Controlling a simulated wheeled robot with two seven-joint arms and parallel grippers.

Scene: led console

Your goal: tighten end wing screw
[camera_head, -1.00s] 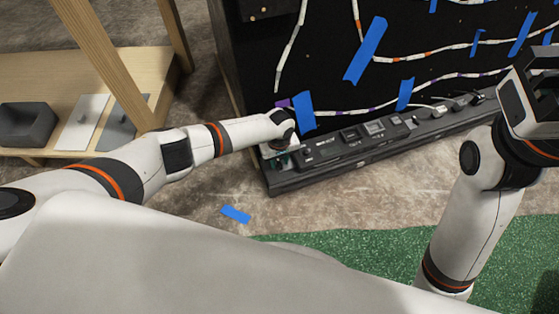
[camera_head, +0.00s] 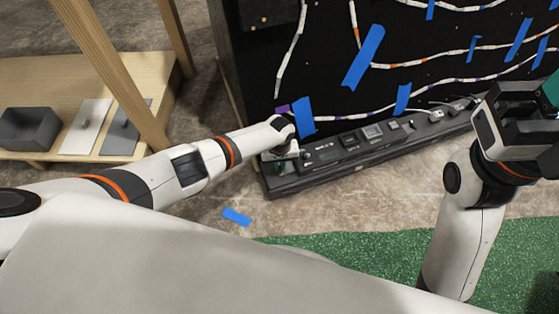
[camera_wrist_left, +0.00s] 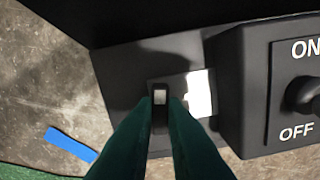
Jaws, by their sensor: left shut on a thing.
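The end wing screw (camera_wrist_left: 160,97) is a small dark upright tab with a pale top face, at the end of the dark console strip (camera_head: 375,140). In the left wrist view, the green fingers of my left gripper (camera_wrist_left: 160,112) stand on both sides of it and are shut on it. In the head view, my left gripper (camera_head: 281,164) is at the strip's left end, and my wrist hides the screw there. My right gripper (camera_head: 552,90) is at the right edge, away from the screw; its fingers are mostly out of frame.
A black board (camera_head: 330,60) with taped LED strips stands behind the console. An ON/OFF switch (camera_wrist_left: 303,95) sits right of the screw. A wooden shelf (camera_head: 60,75) holds a dark bin (camera_head: 28,128) and plates. Blue tape (camera_head: 237,216) lies on the floor.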

